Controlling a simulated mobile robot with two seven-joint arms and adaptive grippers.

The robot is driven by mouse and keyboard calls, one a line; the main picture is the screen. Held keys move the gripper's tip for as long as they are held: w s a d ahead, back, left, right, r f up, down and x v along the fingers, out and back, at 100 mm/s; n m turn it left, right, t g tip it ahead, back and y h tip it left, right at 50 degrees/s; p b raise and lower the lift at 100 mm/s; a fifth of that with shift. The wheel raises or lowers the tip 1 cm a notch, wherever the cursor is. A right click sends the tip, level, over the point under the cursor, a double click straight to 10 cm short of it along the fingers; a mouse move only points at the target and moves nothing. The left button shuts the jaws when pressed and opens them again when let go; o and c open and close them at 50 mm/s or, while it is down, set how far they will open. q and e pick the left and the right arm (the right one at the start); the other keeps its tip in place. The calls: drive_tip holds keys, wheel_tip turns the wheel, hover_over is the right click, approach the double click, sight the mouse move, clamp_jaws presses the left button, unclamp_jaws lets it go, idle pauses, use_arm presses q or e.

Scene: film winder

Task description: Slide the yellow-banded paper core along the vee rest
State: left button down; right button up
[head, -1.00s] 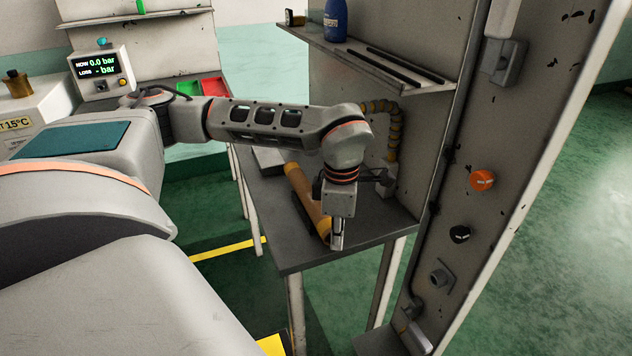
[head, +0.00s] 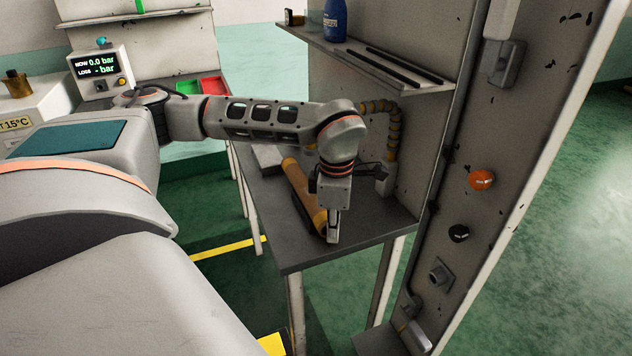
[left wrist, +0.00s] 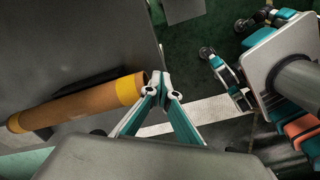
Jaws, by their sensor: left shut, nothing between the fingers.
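The paper core (head: 304,193), a brown-orange tube with yellow bands at its ends, lies lengthwise on the grey bench. It also shows in the left wrist view (left wrist: 80,105), with one yellow band (left wrist: 129,88) nearest my fingers. The vee rest (head: 305,216) shows only as a dark strip beside and under the core; the rest of it is hidden. My left gripper (head: 333,238) is shut and empty, pointing down at the core's near end. In the left wrist view its fingertips (left wrist: 160,78) are right beside that end, seemingly touching it.
The bench (head: 375,226) is bare toward its front right. A wall panel with a shelf (head: 385,68) holding a blue bottle (head: 335,20) rises behind it. A ribbed yellow-black hose (head: 395,130) hangs close behind my left wrist. A post with knobs (head: 482,180) stands at right.

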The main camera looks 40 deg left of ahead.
use_arm(q)
wheel_tip(320, 180, up, 7)
drive_tip(key=s+d+p, duration=0.1)
drive_tip(key=d+p, duration=0.1)
drive_tip(key=p, duration=0.4)
drive_tip(key=shift+d, duration=0.35)
use_arm(e)
wheel_tip(320, 180, up, 9)
drive_tip(key=w+t, duration=0.1)
drive_tip(key=w, duration=0.1)
drive_tip(key=shift+w+r, duration=0.2)
drive_tip(key=shift+w, duration=0.2)
drive_tip(key=shift+s+f, duration=0.15)
